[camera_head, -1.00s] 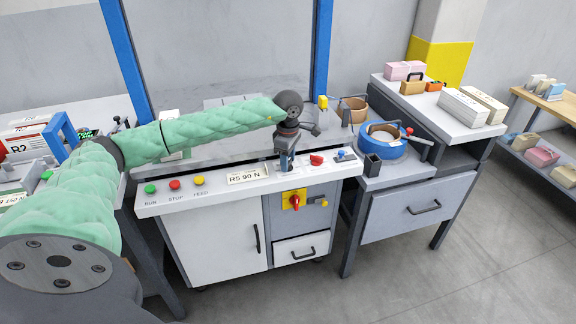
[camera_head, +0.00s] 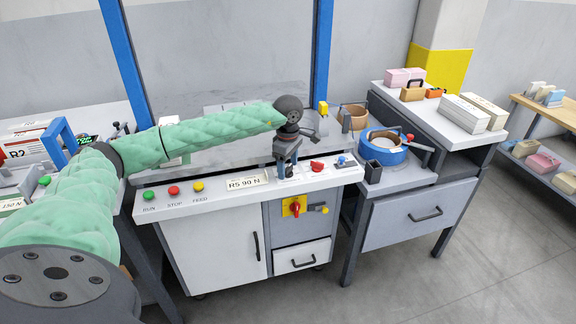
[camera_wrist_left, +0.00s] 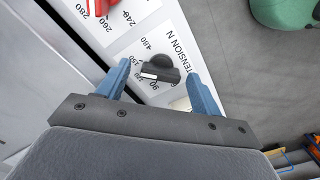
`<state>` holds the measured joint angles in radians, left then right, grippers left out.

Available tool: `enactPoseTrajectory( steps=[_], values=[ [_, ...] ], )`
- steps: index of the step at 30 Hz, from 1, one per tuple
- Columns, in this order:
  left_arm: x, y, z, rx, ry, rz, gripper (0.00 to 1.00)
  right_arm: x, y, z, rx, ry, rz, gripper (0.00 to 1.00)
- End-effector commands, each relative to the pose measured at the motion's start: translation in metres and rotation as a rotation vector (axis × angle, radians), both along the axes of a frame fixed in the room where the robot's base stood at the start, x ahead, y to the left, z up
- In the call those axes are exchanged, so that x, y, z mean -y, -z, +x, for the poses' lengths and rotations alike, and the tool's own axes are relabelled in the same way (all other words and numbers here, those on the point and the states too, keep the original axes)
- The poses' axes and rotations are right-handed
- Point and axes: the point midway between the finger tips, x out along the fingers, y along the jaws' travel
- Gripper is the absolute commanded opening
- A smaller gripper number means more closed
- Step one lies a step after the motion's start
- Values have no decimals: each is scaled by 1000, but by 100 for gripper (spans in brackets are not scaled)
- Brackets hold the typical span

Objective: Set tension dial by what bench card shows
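The bench card (camera_head: 244,183) on the console top reads "R5 90 N". The tension dial is a black knob (camera_wrist_left: 160,67) in the left wrist view, on a white panel marked "TENSION N" with a scale including 90, 150 and 180. The white mark on its bar faces left, toward the scale figures just above 90; the exact figure is hard to read. My left gripper (camera_head: 287,172) is over the console, right of the card, and hides most of the dial in the head view. In the wrist view its blue fingers (camera_wrist_left: 160,88) are open, apart on either side of the knob.
A red knob (camera_head: 317,166) and a blue switch (camera_head: 345,161) sit right of the dial. Green, red and yellow buttons (camera_head: 174,190) line the console's left. A red rotary switch (camera_head: 294,207) is on the front.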

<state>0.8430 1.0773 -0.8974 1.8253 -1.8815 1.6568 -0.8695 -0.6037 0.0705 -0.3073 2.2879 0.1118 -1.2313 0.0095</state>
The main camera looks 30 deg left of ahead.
Motion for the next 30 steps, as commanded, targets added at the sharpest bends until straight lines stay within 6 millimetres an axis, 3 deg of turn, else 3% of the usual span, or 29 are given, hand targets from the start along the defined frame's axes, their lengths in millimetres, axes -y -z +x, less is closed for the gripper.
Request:
enactPoseTrajectory(
  steps=[9, 13, 22, 30],
  values=[
    [1, -4, 0, 0, 1, -1, 65, 0, 1, 0, 4, 1, 1, 36],
    [1, -20, 0, 1, 1, -1, 65, -1, 8, 3, 19, 5, 5, 36],
    [0, -64, 1, 2, 1, -1, 65, -4, 44, 5, 31, 14, 7, 36],
    [0, -77, 0, -1, 0, -1, 65, -4, 55, 6, 36, 17, 8, 36]
  ],
)
